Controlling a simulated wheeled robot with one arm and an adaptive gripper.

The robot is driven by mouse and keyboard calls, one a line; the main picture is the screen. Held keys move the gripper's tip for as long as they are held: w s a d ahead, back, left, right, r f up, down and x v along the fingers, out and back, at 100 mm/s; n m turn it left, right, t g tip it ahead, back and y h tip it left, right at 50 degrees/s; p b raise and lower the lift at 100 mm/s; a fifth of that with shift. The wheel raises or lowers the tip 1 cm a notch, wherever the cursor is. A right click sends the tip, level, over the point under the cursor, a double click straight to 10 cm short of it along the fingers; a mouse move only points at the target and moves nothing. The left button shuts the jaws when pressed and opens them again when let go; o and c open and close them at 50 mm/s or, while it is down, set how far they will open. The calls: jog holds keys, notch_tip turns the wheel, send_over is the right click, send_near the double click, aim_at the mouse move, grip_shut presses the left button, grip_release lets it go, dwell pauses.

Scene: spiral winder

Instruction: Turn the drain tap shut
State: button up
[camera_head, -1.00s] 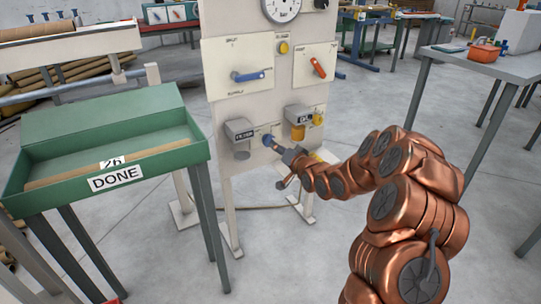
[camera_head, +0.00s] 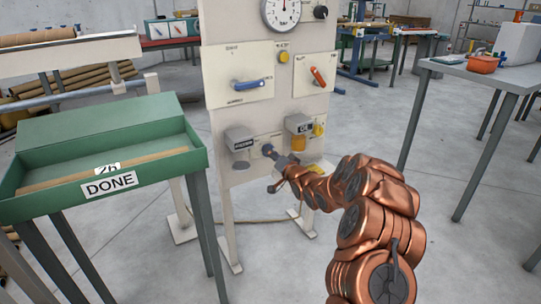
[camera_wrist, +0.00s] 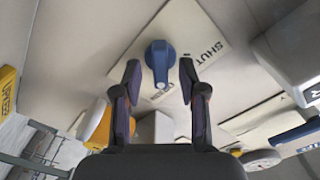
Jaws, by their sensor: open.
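The drain tap is a small blue knob (camera_wrist: 160,60) on a pale plate (camera_wrist: 128,60) marked SHUT, in the wrist view. Its bar runs up and down in that picture, and the word SHUT lies to its right. My gripper (camera_wrist: 160,75) is open, with one finger on each side of the knob; a gap shows on both sides, so I see no grip. In the head view the blue knob (camera_head: 267,149) sits low on the panel, and my gripper (camera_head: 278,158) is right at it, partly hiding its plate.
The upright panel (camera_head: 222,115) also carries a blue lever (camera_head: 248,84), an orange lever (camera_head: 318,77), a gauge (camera_head: 283,12) and two bowl units, grey (camera_head: 239,139) and amber (camera_head: 299,142), flanking the tap. A green DONE tray (camera_head: 190,141) stands left.

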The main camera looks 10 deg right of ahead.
jog(key=shift+w+a, duration=0.2)
jog(key=shift+w, duration=0.4)
jog(key=shift+c, duration=0.4)
grip_shut()
